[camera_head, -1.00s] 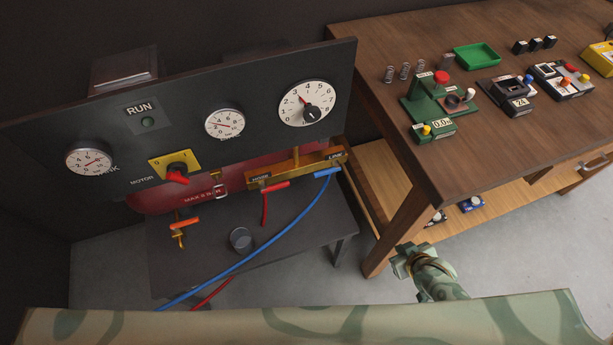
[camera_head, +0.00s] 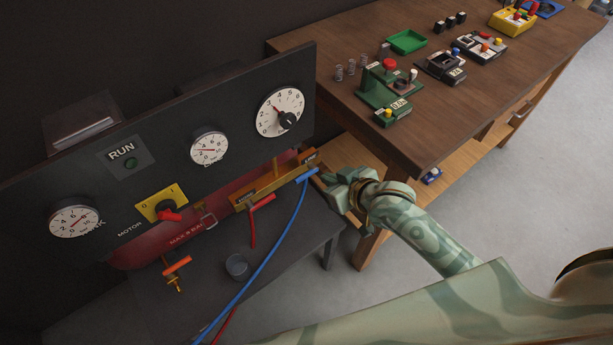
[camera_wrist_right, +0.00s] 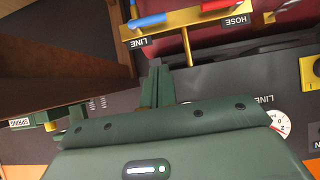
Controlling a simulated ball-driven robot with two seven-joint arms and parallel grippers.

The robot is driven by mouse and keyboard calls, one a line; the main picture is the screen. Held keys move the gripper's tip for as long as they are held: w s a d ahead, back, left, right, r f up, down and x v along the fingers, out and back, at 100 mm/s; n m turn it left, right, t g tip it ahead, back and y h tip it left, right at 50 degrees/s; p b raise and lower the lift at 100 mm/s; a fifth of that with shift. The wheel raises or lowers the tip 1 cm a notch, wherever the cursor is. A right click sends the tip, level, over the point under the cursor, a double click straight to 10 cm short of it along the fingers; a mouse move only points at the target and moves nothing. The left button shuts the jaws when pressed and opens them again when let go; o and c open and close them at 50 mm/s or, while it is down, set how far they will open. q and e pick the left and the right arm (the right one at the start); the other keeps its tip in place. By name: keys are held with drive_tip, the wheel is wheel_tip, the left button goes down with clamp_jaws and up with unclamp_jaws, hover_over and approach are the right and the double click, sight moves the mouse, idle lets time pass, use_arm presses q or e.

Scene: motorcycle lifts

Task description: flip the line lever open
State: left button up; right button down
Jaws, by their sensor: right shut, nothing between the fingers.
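The blue line lever (camera_head: 306,175) sits at the right end of a brass manifold (camera_head: 285,181) below the gauge panel. In the right wrist view the blue lever (camera_wrist_right: 147,22) is beside a plate marked LINE (camera_wrist_right: 139,43). The red hose lever (camera_head: 263,203) is further left on the same manifold. My right gripper (camera_head: 322,179) is close to the right end of the manifold, just right of the blue lever. In the wrist view its shut fingers (camera_wrist_right: 157,68) point toward the LINE plate and hold nothing. Whether they touch the manifold is unclear. My left gripper is out of view.
The black panel (camera_head: 110,190) carries several gauges and a yellow motor switch (camera_head: 160,204). A blue hose (camera_head: 272,248) hangs from the manifold. A wooden workbench (camera_head: 350,110) stands right.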

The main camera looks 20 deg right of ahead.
drive_tip(key=b, duration=0.4)
hover_over(306, 175)
drive_tip(key=s, duration=0.4)
wheel_tip(306, 175, down, 6)
use_arm(q)
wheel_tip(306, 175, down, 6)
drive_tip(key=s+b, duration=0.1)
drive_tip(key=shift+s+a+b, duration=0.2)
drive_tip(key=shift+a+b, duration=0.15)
drive_tip(key=shift+b, duration=0.05)
use_arm(e)
drive_tip(key=shift+w+a+f, duration=0.1)
drive_tip(key=shift+w+f, duration=0.3)
drive_tip(key=shift+f, duration=0.5)
drive_tip(key=shift+w+f, duration=0.4)
drive_tip(key=shift+f, duration=0.45)
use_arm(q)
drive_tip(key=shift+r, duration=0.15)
use_arm(e)
drive_tip(key=shift+a, duration=0.15)
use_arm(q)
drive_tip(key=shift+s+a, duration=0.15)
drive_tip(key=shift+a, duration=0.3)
use_arm(e)
drive_tip(key=shift+f+h, duration=0.1)
drive_tip(key=shift+h, duration=0.2)
